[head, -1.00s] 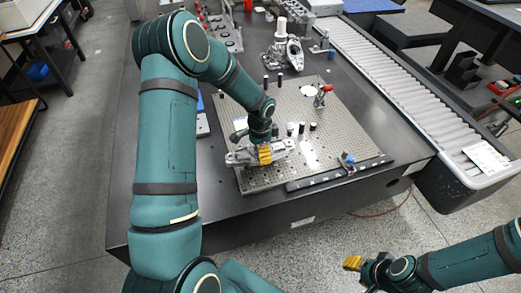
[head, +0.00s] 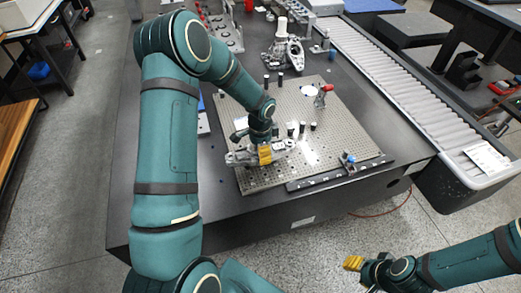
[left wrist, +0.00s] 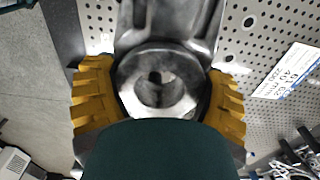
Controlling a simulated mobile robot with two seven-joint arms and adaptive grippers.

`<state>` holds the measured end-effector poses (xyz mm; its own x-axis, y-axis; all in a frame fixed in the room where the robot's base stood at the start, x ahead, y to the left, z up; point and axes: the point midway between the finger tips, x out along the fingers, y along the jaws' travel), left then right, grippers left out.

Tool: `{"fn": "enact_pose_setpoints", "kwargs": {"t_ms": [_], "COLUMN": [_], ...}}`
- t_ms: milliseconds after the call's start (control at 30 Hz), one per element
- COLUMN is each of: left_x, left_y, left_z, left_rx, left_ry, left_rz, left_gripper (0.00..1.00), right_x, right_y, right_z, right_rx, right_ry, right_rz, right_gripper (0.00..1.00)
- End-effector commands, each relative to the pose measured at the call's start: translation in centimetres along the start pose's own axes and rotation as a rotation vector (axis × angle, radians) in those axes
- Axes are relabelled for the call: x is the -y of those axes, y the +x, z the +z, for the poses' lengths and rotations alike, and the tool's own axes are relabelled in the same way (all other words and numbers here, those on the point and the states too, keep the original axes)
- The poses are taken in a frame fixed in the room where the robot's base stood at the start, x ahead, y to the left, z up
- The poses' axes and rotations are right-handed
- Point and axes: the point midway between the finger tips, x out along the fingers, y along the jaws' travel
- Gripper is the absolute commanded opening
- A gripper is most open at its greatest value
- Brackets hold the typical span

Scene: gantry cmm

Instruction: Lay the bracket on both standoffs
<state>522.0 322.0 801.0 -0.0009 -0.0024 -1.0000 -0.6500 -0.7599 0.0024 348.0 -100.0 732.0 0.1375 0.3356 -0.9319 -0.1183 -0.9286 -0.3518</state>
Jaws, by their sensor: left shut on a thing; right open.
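The bracket is a grey metal casting (head: 240,157) at the front left of the perforated plate in the head view. My left gripper (head: 265,154) is shut on it. In the left wrist view the yellow fingers stand on both sides of the bracket's round bored boss (left wrist: 158,78). Short dark-topped posts (head: 302,127), seemingly standoffs, stand on the plate just right of the left gripper. Two more dark posts (head: 273,79) stand near the plate's back edge. I cannot tell which are the bracket's standoffs, or whether the bracket touches the plate. My right gripper (head: 353,263) is open and empty, beyond the table's front edge.
The perforated plate (head: 345,130) lies on a dark table, with a red-handled clamp (head: 322,95) at its back right. A dark bar with a blue-knobbed fixture (head: 348,159) lies along its front right. Another casting (head: 285,55) stands behind. A roller conveyor (head: 400,90) runs along the right.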

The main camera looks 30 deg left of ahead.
Motion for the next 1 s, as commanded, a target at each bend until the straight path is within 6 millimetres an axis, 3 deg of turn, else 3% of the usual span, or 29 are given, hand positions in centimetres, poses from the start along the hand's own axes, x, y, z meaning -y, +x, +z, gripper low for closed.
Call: {"fn": "enact_pose_setpoints", "kwargs": {"t_ms": [967,1000], "left_x": [0.1,0.1], "left_y": [0.9,0.9], "left_z": [-0.1,-0.1], "left_rx": [-0.001,-0.001], "left_ry": [0.0,0.0], "left_rz": [-0.002,-0.002], "left_gripper": [0.31,0.84], "right_x": [-0.2,-0.2], "right_y": [0.6,0.6], "right_z": [0.1,0.1], "right_rx": [0.0,0.0], "right_ry": [0.0,0.0], "right_rz": [0.0,0.0], "right_gripper": [0.4,0.4]}}
